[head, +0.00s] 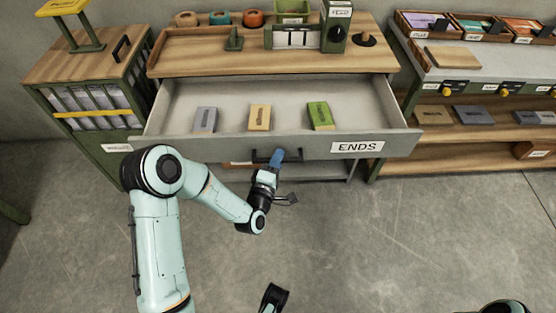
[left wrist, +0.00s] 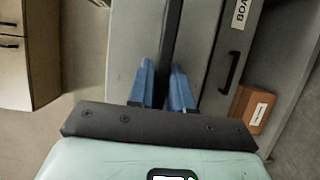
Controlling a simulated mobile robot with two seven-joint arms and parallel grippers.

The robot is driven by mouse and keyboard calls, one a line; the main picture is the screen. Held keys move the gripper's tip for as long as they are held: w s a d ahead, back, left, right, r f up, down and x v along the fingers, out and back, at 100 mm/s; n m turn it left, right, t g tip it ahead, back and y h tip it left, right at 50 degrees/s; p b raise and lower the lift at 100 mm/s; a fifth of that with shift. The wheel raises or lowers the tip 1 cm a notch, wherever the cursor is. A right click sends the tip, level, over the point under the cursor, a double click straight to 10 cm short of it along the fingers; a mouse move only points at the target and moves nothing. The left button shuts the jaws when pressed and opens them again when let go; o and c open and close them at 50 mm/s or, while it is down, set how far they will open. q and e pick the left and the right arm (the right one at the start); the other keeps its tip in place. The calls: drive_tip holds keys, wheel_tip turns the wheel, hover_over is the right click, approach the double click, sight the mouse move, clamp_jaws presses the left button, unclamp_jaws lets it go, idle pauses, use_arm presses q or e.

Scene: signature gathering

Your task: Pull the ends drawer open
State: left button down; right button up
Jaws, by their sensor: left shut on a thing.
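The ends drawer (head: 230,145), a grey drawer with an ENDS label (head: 357,147), stands pulled out below the wooden worktop. Its inside shows from above. My left gripper (head: 277,157) is at the drawer's dark bar handle (head: 262,156), its blue fingers shut on it. In the left wrist view the two blue fingers (left wrist: 163,88) stand on either side of the dark handle bar (left wrist: 171,35). The fingertips partly hide the handle in the head view.
Inside the drawer lie a grey block (head: 205,119), a tan block (head: 260,117) and a green block (head: 320,115). A cabinet (head: 95,95) stands left and a shelf unit (head: 470,72) right. Clear concrete floor (head: 400,230) lies in front.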

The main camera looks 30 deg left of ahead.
use_arm(q)
drive_tip(key=shift+s, duration=0.1)
use_arm(e)
drive_tip(key=shift+d, duration=0.1)
use_arm(q)
drive_tip(key=c, duration=1.1)
unclamp_jaws()
drive_tip(key=shift+s+d+p, duration=0.35)
drive_tip(key=shift+s+p, duration=1.1)
drive_tip(key=shift+s, duration=0.75)
drive_tip(key=shift+s+d+p, duration=0.35)
drive_tip(key=shift+s+p, duration=1.05)
drive_tip(key=shift+s, duration=0.75)
drive_tip(key=shift+s+d+p, duration=0.35)
drive_tip(key=shift+s+p, duration=1.1)
drive_tip(key=shift+s, duration=0.75)
use_arm(e)
wheel_tip(320, 180, up, 7)
drive_tip(key=s+g, duration=0.1)
drive_tip(key=s, duration=0.2)
drive_tip(key=shift+a+r, duration=0.2)
